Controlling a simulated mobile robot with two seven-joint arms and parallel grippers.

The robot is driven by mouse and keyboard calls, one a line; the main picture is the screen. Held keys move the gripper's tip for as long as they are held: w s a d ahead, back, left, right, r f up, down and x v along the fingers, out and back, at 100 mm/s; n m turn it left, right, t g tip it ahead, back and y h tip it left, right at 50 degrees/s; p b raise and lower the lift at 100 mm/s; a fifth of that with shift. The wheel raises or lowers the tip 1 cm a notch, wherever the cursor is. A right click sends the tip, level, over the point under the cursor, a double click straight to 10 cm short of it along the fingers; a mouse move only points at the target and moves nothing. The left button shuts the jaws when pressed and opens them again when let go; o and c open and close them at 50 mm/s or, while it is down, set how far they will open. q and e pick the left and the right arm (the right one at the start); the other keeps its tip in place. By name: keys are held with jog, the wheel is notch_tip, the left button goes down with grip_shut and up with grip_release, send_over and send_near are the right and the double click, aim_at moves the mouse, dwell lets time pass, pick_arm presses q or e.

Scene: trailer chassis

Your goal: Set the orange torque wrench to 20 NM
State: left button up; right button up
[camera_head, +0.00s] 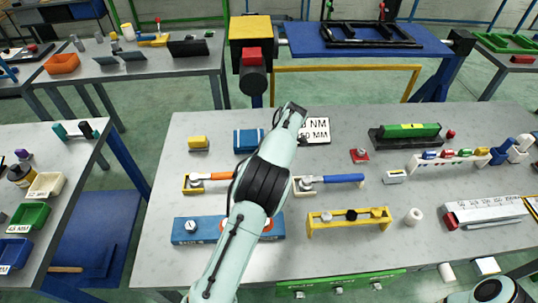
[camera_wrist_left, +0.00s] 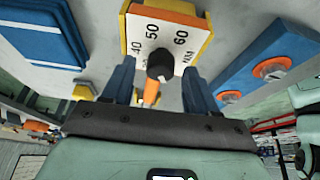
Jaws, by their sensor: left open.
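The orange torque wrench (camera_head: 218,176) lies on the grey table, its metal head (camera_head: 194,183) over a yellow holder at the left. Its right end is hidden behind my left arm in the head view. In the left wrist view, the orange handle (camera_wrist_left: 151,92) ends in a black knob (camera_wrist_left: 160,65) before a white scale plate (camera_wrist_left: 152,35) with yellow edging. The plate reads 40, 50, 60 and NM; the pointer setting cannot be read. My left gripper (camera_wrist_left: 160,72) is open, its blue fingers either side of the knob with visible gaps. My right gripper is not in view.
A blue wrench (camera_head: 340,179) lies to the right. A blue block (camera_head: 210,231) lies in front, and a yellow rack (camera_head: 350,222) stands front right. A blue box (camera_head: 245,140), yellow box (camera_head: 198,143) and white sign (camera_head: 316,131) are behind. Bare table lies at the left.

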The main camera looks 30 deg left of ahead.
pick_arm(q)
jog(key=v, duration=1.3)
jog(key=shift+s, duration=0.1)
